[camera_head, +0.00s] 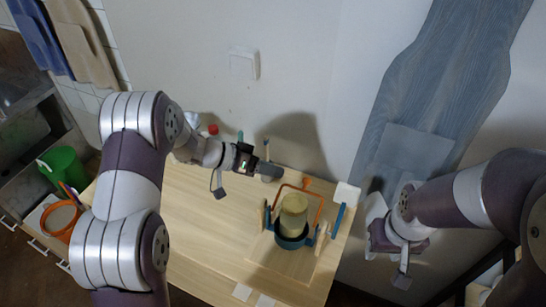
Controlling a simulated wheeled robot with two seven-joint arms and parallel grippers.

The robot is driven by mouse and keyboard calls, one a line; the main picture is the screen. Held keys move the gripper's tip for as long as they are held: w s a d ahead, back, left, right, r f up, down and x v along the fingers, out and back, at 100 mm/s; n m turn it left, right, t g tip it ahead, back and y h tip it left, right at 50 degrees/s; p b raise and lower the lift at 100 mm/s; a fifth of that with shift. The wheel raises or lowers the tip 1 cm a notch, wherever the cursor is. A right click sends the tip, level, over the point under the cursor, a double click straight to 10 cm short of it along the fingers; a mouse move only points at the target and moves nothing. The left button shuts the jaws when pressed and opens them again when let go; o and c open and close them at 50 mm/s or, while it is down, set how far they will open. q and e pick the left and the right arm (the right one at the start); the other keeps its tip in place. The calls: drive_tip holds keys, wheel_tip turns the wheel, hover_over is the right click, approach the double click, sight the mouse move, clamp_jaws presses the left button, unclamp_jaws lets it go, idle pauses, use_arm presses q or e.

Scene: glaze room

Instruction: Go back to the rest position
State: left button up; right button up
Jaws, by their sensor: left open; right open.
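My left arm comes in from the left and reaches over the wooden table. My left gripper (256,166) is above the table's back part, beside a small grey round thing; it is open, and its fingertips are hard to make out. I see nothing held in it. My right gripper (384,236) is off the table's right side, in front of the wall and a hanging blue-grey apron (432,90). It is open and looks empty.
On the table (205,240), a tan cylinder (293,215) stands in a blue holder (292,242) with an orange frame behind. A green bucket (62,168) is at left. The table's front left is clear.

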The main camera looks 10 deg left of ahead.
use_arm(q)
drive_tip(key=w+a+f+t+y, duration=0.3)
drive_tip(key=a+f+y, duration=0.1)
drive_tip(key=a+y, duration=0.15)
drive_tip(key=s+a+f+n+y+b, duration=0.1)
drive_tip(key=s+a+n+y+b, duration=0.1)
drive_tip(key=s+a+n+y, duration=0.5)
drive_tip(key=s+d+r+g+b, duration=0.1)
drive_tip(key=s+g, duration=0.1)
drive_tip(key=s, duration=0.6)
drive_tip(key=s+r+g+h+b, duration=0.1)
drive_tip(key=s+r+g, duration=0.1)
drive_tip(key=s, duration=0.7)
drive_tip(key=shift+s+d+r+g+b, duration=0.2)
drive_tip(key=shift+s+d+g+b, duration=0.1)
drive_tip(key=shift+d+g+b, duration=0.1)
